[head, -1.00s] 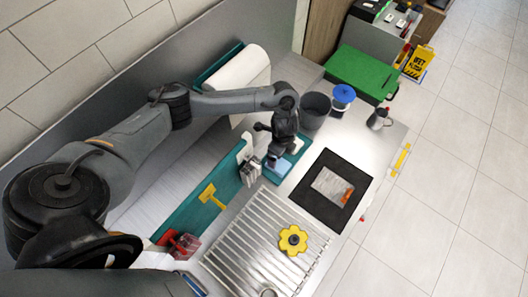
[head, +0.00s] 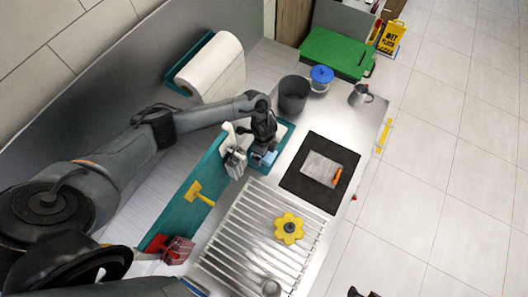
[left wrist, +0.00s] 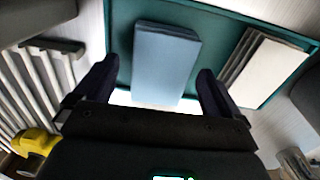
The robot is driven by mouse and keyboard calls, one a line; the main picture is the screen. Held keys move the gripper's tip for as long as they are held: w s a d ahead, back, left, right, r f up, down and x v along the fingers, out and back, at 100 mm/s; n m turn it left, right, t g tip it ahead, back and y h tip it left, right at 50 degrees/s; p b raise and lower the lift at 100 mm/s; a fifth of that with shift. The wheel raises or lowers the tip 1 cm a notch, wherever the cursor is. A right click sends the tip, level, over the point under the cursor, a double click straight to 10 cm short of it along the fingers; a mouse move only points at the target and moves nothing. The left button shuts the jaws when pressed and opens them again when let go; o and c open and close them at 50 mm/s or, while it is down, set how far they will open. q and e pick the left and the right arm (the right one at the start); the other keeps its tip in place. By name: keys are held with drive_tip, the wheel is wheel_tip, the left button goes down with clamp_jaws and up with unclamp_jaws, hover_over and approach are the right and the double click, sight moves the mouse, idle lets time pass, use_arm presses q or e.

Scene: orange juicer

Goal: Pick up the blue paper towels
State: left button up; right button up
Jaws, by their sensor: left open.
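The blue paper towels (head: 263,158) are a folded light-blue stack in the teal tray (head: 286,133). In the left wrist view the stack (left wrist: 165,62) lies between the two dark fingers of my left gripper (left wrist: 157,68). The fingers are open, with a gap on each side of the stack. In the head view my left gripper (head: 263,147) is directly above the towels and hides part of them. Small dark tips (head: 363,293) at the bottom edge may belong to my right gripper; their state is unclear.
A white stack (left wrist: 268,68) stands beside the blue one in the tray. A dark bin (head: 293,96), a blue-lidded container (head: 321,76) and a metal pitcher (head: 361,95) stand behind. A yellow knob (head: 289,228) is on the slatted metal rack (head: 238,248). A black mat (head: 301,188) lies right.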

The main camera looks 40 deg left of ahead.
use_arm(q)
drive_tip(key=shift+f, duration=0.55)
drive_tip(key=shift+c, duration=0.5)
drive_tip(key=c, duration=0.9)
drive_tip(key=shift+c, duration=0.2)
wheel_tip(320, 180, up, 9)
drive_tip(key=shift+w+r+p, duration=0.1)
drive_tip(key=shift+r+p, duration=0.05)
drive_tip(key=shift+p, duration=0.95)
drive_tip(key=shift+c, duration=0.6)
drive_tip(key=shift+r, duration=0.4)
drive_tip(key=o, duration=0.5)
drive_tip(key=c, duration=0.4)
